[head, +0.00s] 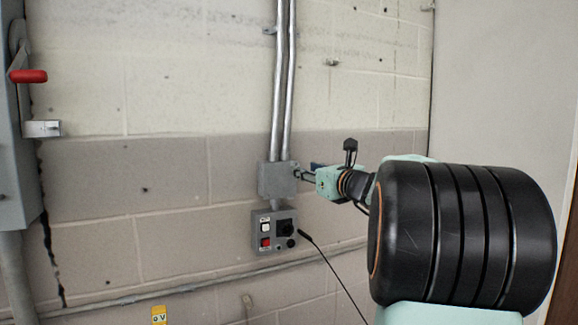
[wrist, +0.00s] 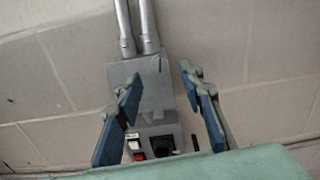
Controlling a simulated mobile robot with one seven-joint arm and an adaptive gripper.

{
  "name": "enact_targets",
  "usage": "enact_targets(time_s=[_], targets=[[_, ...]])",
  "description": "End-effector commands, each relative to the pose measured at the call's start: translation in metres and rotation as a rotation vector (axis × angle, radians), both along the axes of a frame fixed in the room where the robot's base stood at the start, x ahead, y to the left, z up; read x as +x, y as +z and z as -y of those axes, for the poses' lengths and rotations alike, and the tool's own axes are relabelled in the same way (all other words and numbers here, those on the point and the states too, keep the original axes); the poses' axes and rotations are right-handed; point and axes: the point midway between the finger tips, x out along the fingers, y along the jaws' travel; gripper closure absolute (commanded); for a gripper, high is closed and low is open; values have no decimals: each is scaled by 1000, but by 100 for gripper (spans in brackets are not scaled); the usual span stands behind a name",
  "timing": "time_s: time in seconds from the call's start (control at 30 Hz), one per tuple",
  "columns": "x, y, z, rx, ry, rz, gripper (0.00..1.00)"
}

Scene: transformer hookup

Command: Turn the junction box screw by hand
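The grey junction box (head: 277,181) is fixed to the block wall below two vertical metal conduits. It also shows between my fingers in the wrist view (wrist: 156,98). My gripper (head: 303,173) is at the right side of the box in the head view. In the wrist view my gripper (wrist: 158,82) is open, with one blue-padded finger on each side of the box and nothing held. I cannot make out the screw clearly. A small dark spot at the box's right edge in the head view may be the screw or a fingertip.
A control panel (head: 263,243) with a white switch, a red switch and a black knob is just below the box. A grey cabinet with a red handle (head: 28,76) stands at far left. The wall left of the box is clear.

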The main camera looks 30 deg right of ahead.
Motion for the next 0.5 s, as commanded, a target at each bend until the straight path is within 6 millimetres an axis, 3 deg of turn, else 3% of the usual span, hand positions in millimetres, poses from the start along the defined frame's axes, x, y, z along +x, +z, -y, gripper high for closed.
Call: enact_targets(time_s=[0.2,0.5], targets=[[34,1,2,-1,1,0,64],[49,1,3,-2,-1,0,64]])
